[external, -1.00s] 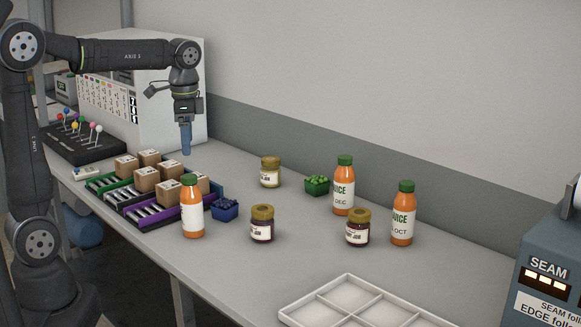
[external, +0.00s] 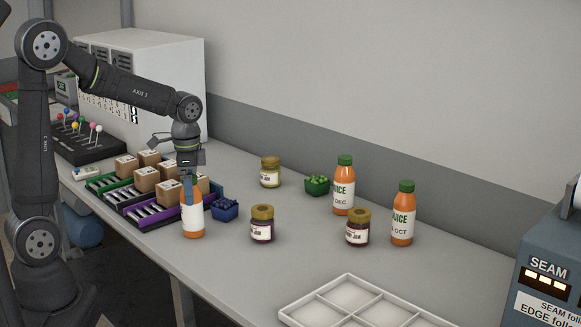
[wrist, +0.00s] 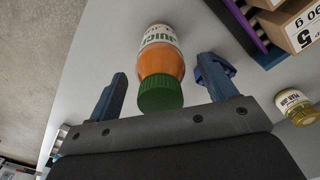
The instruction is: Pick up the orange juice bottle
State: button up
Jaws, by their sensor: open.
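An orange juice bottle (external: 193,219) with a white label stands upright near the front edge of the table, beside the purple rack. Its top is covered by my gripper (external: 188,190) in the external view. In the wrist view the bottle (wrist: 163,62), with its green cap, shows between and beyond the two blue fingers of my gripper (wrist: 165,85). The fingers are apart on either side and not closed on it. Two more orange juice bottles stand farther right, one marked DEC (external: 344,188) and one marked OCT (external: 402,215).
Boxes (external: 146,180) sit on the roller racks left of the near bottle. A blue punnet (external: 225,209) stands close to its right. Jars (external: 262,225), a green punnet (external: 317,186) and a white divided tray (external: 345,279) are farther right.

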jog(key=c, duration=1.6)
jog(key=shift+r, duration=0.1)
jog(key=shift+c, duration=0.2)
